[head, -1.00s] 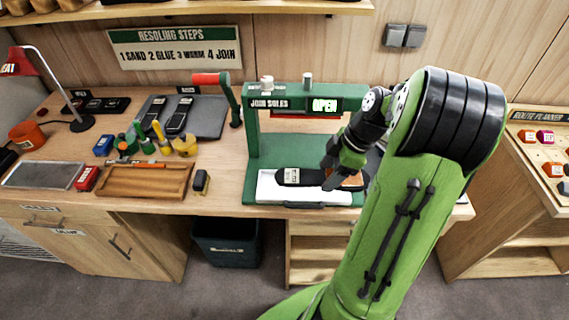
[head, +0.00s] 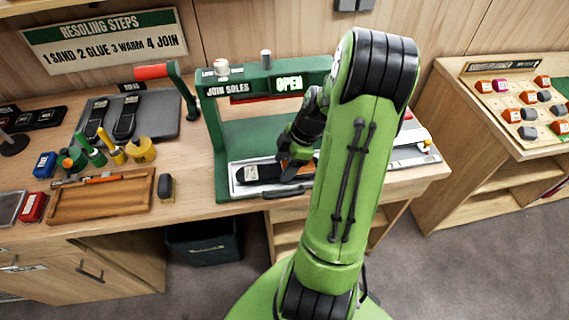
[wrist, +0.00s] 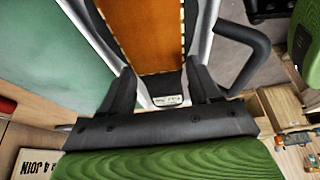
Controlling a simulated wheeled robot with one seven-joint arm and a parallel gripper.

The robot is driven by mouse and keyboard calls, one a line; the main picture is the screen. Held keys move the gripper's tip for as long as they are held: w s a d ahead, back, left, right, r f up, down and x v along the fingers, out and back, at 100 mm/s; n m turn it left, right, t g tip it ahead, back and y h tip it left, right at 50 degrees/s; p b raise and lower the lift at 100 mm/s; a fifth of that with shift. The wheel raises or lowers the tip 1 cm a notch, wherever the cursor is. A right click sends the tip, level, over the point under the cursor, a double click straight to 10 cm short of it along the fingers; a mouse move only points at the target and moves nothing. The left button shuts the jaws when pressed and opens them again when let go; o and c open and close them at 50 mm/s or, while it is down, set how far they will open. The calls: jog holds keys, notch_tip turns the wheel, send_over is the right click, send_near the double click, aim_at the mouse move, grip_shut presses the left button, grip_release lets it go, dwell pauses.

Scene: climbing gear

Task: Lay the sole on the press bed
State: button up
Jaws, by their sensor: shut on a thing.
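The sole (head: 257,173) is long and black, with a pale label and a brown part near my fingers. It lies flat over the white press bed (head: 248,191) of the green press, inside the bed's outline. I cannot tell whether it touches the bed. My gripper (head: 294,165) is shut on the sole's right end, partly hidden by my arm. In the wrist view, the sole (wrist: 146,35) shows an orange-brown face with stitching between the fingers of my gripper (wrist: 162,80). The bed's pale rim (wrist: 205,30) shows beside it.
The press frame (head: 212,140) stands over the bed, with a lit OPEN sign (head: 289,83) and a red-handled lever (head: 152,71). A wooden tray (head: 105,205) and a small dark block (head: 165,187) are to the left. A dark bin (head: 205,243) stands below the bench.

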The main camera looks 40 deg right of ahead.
jog(key=o, duration=0.9)
jog(key=shift+r, duration=0.1)
jog(key=p+v, duration=0.3)
jog(key=v, duration=0.9)
notch_tip(320, 180, up, 4)
jog(key=m+h, duration=0.1)
jog(key=m, duration=0.1)
send_over(277, 181)
jog(key=s+a+r+m+h, duration=0.2)
jog(key=a+r+m, duration=0.15)
jog(key=a, duration=0.65)
jog(key=s+a+m+t, duration=0.1)
jog(key=s+a+m, duration=0.1)
jog(key=s+a+r+m+t, duration=0.1)
jog(key=s+a, duration=0.1)
jog(key=s, duration=0.1)
jog(key=s+a+r+m+t, duration=0.1)
jog(key=s+a+m, duration=0.1)
jog(key=s, duration=0.1)
jog(key=shift+s+a+r+m+h, duration=0.1)
jog(key=shift+s+a+m+h, duration=0.15)
jog(key=shift+m+h, duration=0.1)
